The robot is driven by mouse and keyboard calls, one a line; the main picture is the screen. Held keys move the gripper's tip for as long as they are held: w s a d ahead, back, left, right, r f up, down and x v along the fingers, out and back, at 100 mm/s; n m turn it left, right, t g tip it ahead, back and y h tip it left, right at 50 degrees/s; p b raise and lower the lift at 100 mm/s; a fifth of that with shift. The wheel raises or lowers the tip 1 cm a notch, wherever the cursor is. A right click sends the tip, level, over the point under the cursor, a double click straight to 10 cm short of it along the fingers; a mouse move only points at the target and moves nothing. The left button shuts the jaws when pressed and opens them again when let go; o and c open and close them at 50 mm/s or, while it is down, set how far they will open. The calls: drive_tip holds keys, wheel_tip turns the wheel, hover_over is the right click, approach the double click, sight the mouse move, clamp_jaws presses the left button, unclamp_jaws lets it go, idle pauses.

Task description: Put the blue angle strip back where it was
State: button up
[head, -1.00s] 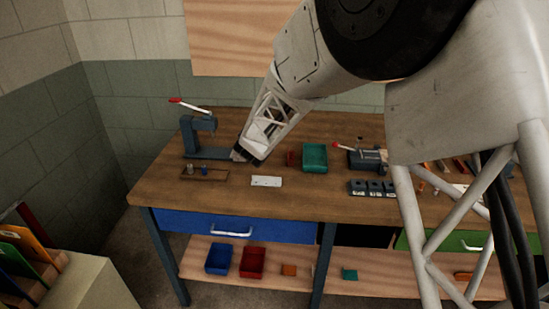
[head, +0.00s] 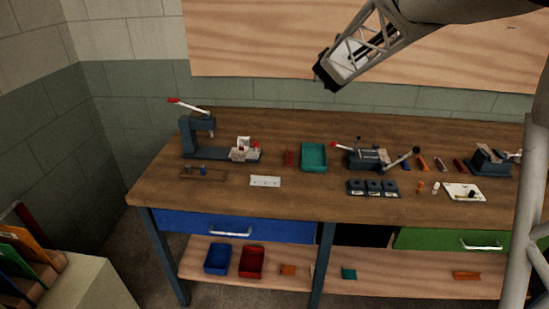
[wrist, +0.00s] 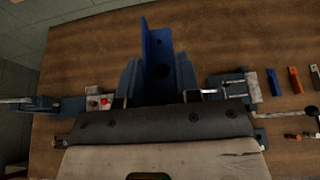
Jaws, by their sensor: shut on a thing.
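My gripper (head: 325,77) is raised above the bench, in front of the wooden wall board. In the wrist view my gripper (wrist: 158,82) is shut on a blue angle strip (wrist: 157,40), which sticks out past the fingers with a hole showing in its face. The strip's lower end is hidden between the fingers. In the head view I cannot make out the strip. On the bench at the right of the wrist view lie a smaller-looking blue strip (wrist: 275,82) and an orange strip (wrist: 295,80).
A lever press (head: 197,138) stands at the bench's left, a clamp device (head: 367,158) at the middle right. A row of dark blocks (head: 372,188) and a white plate (head: 265,181) lie in front.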

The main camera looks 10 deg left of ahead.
drive_tip(key=shift+s+d+r+n+y, duration=0.75)
drive_tip(key=shift+d+r, duration=2.1)
drive_tip(key=shift+d, duration=2.35)
drive_tip(key=s+a+f+n+g+y, duration=0.2)
drive_tip(key=s+a+f+n+y, duration=0.1)
drive_tip(key=a+f, duration=0.4)
drive_tip(key=s+a+f+n+g+y, duration=0.3)
drive_tip(key=a+f, duration=0.5)
drive_tip(key=f, duration=0.6)
drive_tip(key=s+a+f+n+g+y, duration=0.3)
drive_tip(key=a+f+n+y, duration=0.2)
drive_tip(key=f, duration=0.5)
drive_tip(key=a+n, duration=0.1)
drive_tip(key=a, duration=0.1)
drive_tip(key=shift+a+f, duration=0.3)
drive_tip(key=shift+w, duration=0.1)
drive_tip(key=shift+w+a+f, duration=0.25)
drive_tip(key=shift+w+a, duration=0.45)
drive_tip(key=shift+w, duration=1.7)
drive_tip(key=shift+w+a+f, duration=0.2)
drive_tip(key=shift+w+a, duration=0.45)
drive_tip(key=shift+w, duration=1.8)
drive_tip(key=shift+w+a+f, duration=0.25)
drive_tip(key=shift+w+a, duration=0.45)
drive_tip(key=shift+w, duration=1.7)
drive_tip(key=shift+w, duration=0.1)
